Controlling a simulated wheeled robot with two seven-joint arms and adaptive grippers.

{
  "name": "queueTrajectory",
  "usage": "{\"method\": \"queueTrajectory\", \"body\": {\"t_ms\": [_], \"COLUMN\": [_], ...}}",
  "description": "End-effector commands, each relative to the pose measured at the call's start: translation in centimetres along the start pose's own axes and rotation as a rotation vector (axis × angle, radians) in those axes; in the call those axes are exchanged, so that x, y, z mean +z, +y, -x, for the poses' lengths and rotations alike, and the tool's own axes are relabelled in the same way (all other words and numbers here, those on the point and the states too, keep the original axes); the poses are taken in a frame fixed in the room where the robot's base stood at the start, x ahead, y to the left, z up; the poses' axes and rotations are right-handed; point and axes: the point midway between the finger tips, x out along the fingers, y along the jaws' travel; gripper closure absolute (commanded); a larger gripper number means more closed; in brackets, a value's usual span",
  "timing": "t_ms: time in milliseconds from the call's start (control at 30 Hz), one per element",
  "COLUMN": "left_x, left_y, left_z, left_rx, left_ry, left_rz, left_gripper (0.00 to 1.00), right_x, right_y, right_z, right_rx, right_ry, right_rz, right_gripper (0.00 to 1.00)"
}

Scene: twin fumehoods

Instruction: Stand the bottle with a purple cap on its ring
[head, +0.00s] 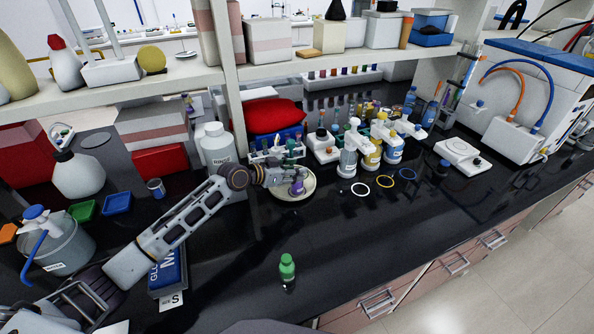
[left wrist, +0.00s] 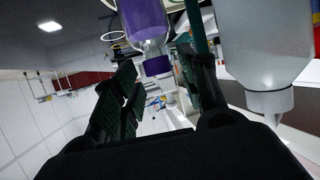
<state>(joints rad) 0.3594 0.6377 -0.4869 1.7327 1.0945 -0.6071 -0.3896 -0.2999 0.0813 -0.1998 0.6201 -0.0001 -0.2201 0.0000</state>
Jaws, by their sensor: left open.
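The bottle with a purple cap (head: 298,188) stands at a pale round dish (head: 309,193) in the middle of the counter. In the left wrist view its purple cap (left wrist: 157,66) and purple-marked body show upside down. My left gripper (head: 287,176) reaches it from the left. Its open fingers (left wrist: 155,60) are on either side of the cap in the wrist picture; I cannot tell whether they touch it. I see no purple ring. My right gripper is not in view.
Wash bottles (head: 349,150) stand behind the rings. A rack of tubes (head: 272,152) is behind the dish, and a white jug (head: 217,147) is left of it. A green-capped bottle (head: 287,267) stands near the front. The counter between it and the rings is clear.

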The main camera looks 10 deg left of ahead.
Motion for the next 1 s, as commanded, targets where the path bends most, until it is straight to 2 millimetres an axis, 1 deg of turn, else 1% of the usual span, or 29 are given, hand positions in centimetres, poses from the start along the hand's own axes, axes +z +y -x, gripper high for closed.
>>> {"method": "queueTrajectory", "body": {"t_ms": [300, 500, 700, 1000], "left_x": [0.1, 0.1, 0.0, -0.1], "left_y": [0.0, -0.1, 0.0, 0.0], "left_z": [3.2, 4.8, 5.7, 5.8], "left_rx": [0.0, -0.001, 0.0, 0.001], "left_ry": [0.0, -0.001, 0.0, 0.0], "left_rz": [-0.002, -0.001, -0.001, -0.001], "left_gripper": [0.57, 0.57, 0.57, 0.57], "right_x": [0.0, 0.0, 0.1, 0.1], "right_y": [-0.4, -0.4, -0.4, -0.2], "right_z": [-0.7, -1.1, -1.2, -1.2], "right_rx": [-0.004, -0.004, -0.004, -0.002], "right_ry": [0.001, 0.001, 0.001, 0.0], "right_rz": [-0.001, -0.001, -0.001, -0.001], "right_gripper": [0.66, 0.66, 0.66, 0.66]}}
